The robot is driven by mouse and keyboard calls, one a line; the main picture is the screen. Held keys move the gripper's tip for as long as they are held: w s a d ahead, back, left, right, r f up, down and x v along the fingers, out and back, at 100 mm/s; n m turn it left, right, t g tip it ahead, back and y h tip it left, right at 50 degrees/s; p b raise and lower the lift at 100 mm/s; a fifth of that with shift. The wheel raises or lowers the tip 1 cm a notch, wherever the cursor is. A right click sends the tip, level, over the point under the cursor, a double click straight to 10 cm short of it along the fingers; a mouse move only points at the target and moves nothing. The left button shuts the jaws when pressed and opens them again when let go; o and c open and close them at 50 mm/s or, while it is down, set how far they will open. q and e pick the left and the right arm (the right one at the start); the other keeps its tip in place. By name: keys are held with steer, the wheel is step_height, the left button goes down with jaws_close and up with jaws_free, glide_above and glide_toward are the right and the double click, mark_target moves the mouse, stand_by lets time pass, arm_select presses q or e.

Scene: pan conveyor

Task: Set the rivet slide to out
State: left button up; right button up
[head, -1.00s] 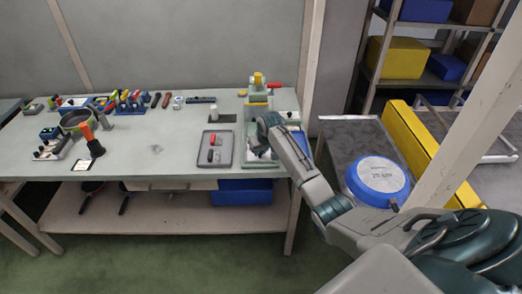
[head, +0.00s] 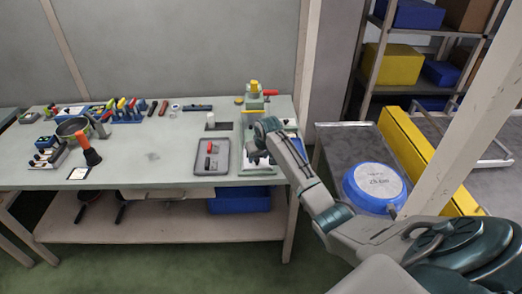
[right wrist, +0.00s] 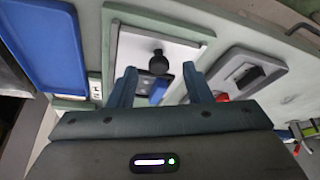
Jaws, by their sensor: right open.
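A press-like fixture (head: 255,97) with a yellow top and a red handle stands near the right end of the table. My right gripper (head: 257,158) is low over the front of its base and hides part of it. In the right wrist view, a pale plate (right wrist: 190,51) on a green base carries a round black knob (right wrist: 158,62), which looks like the rivet slide's knob. The knob stands just beyond and between the open fingers of my right gripper (right wrist: 160,88). Touch cannot be told. My left gripper is not in view.
A grey tray (head: 197,165) with red and black pieces lies left of the fixture. A blue tray (right wrist: 45,45) shows at the left of the right wrist view. The table's middle (head: 140,150) is clear. A blue-rimmed round drum (head: 375,184) stands on the right.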

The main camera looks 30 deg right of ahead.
steer(key=b+v, duration=0.1)
steer(key=v, duration=0.8)
steer(key=shift+b, duration=0.4)
steer(key=shift+s+a+f, duration=0.1)
steer(key=shift+a, duration=0.1)
